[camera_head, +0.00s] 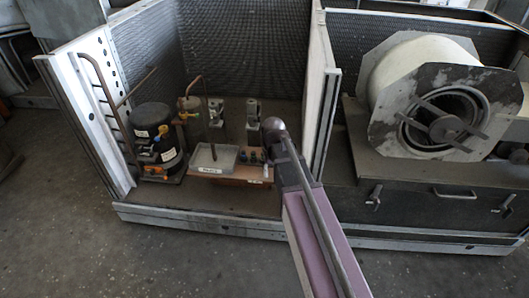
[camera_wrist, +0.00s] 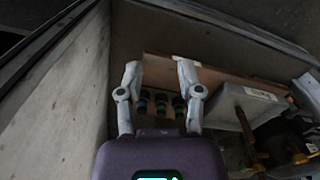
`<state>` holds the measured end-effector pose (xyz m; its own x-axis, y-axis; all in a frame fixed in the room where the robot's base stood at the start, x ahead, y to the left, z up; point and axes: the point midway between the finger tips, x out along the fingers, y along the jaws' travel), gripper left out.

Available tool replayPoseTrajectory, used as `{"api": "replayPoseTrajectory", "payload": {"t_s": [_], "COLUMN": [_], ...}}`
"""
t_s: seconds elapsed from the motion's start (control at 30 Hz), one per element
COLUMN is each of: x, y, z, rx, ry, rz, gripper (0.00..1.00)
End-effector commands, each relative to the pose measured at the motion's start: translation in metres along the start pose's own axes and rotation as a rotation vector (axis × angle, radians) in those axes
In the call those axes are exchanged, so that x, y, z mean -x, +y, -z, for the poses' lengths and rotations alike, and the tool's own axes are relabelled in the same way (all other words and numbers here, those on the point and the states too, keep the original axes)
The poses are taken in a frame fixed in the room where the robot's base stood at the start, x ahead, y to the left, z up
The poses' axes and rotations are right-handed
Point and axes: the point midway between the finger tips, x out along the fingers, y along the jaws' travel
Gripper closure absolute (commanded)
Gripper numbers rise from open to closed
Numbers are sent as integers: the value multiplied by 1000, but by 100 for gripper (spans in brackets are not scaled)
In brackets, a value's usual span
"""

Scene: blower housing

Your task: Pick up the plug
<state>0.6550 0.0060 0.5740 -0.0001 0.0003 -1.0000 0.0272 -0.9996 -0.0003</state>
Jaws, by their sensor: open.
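Several small dark plug-like pieces (camera_head: 250,156) stand in a group on a wooden board (camera_head: 228,181) inside the left bay of the housing. I cannot tell which of them is the task's plug. In the wrist view these pieces (camera_wrist: 160,103) show between and beyond the fingers, some with blue or green bands. My gripper (camera_wrist: 158,70) is open, its two pale fingers apart with nothing held between them. The fingers partly cover the board and the outer pieces. In the head view my arm reaches in from the front, beside the group, and mostly hides the gripper.
A black compressor (camera_head: 156,140) with pipes stands left. A divider wall (camera_head: 322,110) rises close right of my arm. A large blower (camera_head: 430,95) fills the right bay.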

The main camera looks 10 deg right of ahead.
Motion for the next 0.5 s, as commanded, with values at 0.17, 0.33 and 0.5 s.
{"api": "replayPoseTrajectory", "payload": {"t_s": [0.17,0.33,0.5], "x": [32,50,59], "y": [2,3,3], "z": [84,138,169], "rx": [12,23,29], "ry": [0,0,0], "rz": [0,0,0], "gripper": [53,53,53]}}
